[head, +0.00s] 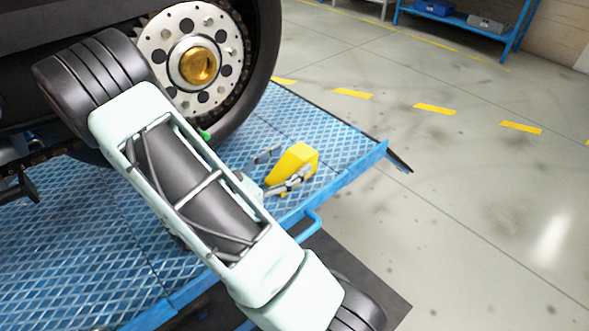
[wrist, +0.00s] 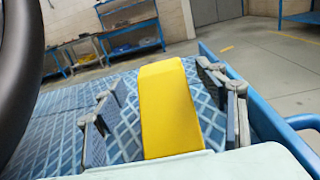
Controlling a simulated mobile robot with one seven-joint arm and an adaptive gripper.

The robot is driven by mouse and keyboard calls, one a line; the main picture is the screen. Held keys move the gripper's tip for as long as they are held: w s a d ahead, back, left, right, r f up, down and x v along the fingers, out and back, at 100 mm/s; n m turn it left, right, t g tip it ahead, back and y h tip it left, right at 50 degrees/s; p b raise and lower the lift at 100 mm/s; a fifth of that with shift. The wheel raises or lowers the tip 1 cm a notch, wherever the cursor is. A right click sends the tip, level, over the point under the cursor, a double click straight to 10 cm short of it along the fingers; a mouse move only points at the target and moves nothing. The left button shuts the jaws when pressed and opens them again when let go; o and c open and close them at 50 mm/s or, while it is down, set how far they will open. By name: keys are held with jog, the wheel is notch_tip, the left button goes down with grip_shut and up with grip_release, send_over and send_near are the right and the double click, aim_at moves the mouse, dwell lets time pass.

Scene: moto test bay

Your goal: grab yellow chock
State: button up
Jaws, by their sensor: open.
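The yellow chock (head: 297,160) stands on the blue diamond-plate platform (head: 110,260), near its right edge, to the right of the motorcycle wheel. My gripper (head: 276,170) is at the chock, with one finger on its near side and one towards its far side. In the wrist view the chock (wrist: 168,105) stands between the two fingers of my gripper (wrist: 165,100). The fingers are spread apart, with some platform showing between the chock and each finger. The chock's lower end is hidden behind the gripper's pale body in the wrist view.
The motorcycle wheel (head: 262,75) stands close to the left of my gripper. A blue rail (head: 350,172) edges the platform. The grey floor (head: 470,190) with yellow dashes is open to the right. A blue shelf (head: 465,22) with bins stands at the back.

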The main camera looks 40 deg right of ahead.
aim_at(295, 158)
jog(key=shift+w+d, duration=0.1)
jog(key=shift+d, duration=1.15)
jog(key=c, duration=1.6)
jog(key=shift+r, duration=0.1)
jog(key=shift+r, duration=0.5)
notch_tip(295, 158, up, 3)
jog(key=shift+a+f+p, duration=0.1)
jog(key=shift+p, duration=0.6)
jog(key=s+a+r+p, duration=0.1)
jog(key=s+r+p, duration=0.4)
jog(key=s+r, duration=0.2)
jog(key=shift+a+p, duration=0.3)
